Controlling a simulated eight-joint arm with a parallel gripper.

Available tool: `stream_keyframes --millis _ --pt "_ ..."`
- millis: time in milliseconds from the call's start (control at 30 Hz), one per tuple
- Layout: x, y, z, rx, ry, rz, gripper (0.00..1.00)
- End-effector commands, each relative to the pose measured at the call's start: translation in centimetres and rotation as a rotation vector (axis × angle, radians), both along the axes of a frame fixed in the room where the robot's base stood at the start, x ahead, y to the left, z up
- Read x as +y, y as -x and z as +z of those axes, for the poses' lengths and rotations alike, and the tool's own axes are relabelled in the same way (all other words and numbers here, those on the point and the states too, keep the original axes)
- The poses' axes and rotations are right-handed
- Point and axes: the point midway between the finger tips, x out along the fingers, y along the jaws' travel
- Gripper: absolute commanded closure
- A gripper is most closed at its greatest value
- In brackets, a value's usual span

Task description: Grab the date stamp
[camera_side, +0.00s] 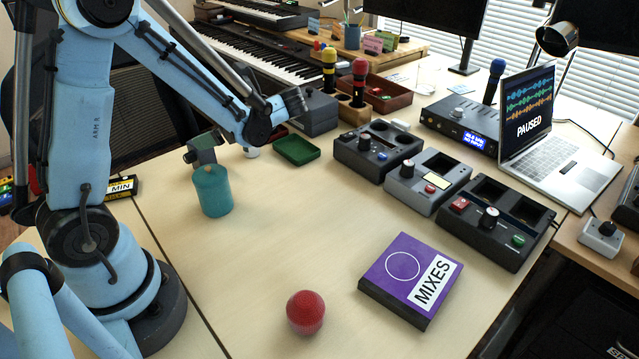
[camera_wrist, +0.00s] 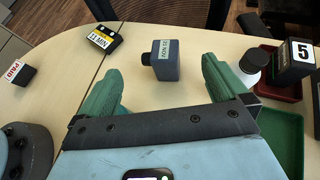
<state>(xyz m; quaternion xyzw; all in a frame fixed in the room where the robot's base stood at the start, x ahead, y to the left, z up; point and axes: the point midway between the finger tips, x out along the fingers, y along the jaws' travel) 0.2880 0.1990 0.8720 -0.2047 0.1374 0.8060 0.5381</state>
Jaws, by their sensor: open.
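The stamp appears clear of both fingers. In the side view, I cannot tell whether the small grey-green shape left of my arm's end is the stamp or part of my gripper.
A white bottle (camera_wrist: 250,68) stands beside the right finger, near a green tray (camera_side: 297,150) and a block marked "5" (camera_wrist: 293,62). A "MIN" block (camera_side: 122,187) and a PAID stamp (camera_wrist: 16,73) lie left. A teal cylinder (camera_side: 213,195) stands nearer the side camera.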

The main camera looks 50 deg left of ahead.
Motion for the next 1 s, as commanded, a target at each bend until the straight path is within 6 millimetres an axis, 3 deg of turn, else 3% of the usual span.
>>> stream_keyframes --millis 167,400,667,1000 --pt "1.1 0.5 -1.2 -0.001 0.001 0.004 0.00" --pt "4.3 1.9 -3.1 -0.002 0.001 0.004 0.00" --pt "5.8 2.5 -4.1 -0.002 0.002 0.000 0.00" --pt "9.1 4.1 -6.5 -0.002 0.001 0.002 0.00"
